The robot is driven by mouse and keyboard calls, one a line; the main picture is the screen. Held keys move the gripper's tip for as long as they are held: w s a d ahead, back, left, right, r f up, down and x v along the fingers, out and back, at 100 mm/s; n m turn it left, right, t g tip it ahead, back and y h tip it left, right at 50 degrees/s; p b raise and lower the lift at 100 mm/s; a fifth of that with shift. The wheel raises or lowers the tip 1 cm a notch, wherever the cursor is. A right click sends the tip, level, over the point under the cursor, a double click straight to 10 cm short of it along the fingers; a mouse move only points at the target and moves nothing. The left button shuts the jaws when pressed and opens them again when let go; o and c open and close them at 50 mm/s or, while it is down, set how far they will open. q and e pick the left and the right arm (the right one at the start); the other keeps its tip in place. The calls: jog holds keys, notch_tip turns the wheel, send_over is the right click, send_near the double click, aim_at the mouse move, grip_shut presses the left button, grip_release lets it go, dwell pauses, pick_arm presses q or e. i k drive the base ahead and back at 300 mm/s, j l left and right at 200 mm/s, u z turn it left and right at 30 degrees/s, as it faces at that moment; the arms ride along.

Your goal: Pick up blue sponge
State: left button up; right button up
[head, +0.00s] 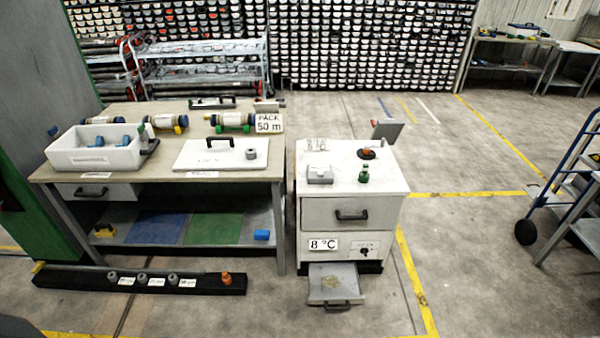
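A small blue block (262,235) that looks like a sponge lies on the right end of the workbench's lower shelf (175,228), beside a green panel. Small blue pieces (97,142) also show in the white bin (75,160) on the bench top; they are too small to tell what they are. Neither of my grippers is in view.

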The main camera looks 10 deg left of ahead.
aim_at(259, 234)
jog(key=i+j, duration=0.25)
jog(key=i, duration=0.2)
jog(key=i+j, duration=0.25)
jog(key=i, duration=0.2)
jog(key=i+j, duration=0.25)
jog(key=i, duration=0.2)
jog(key=i+j, duration=0.25)
jog(key=i, duration=0.2)
jog(key=i+j, duration=0.25)
jog(key=i, duration=0.2)
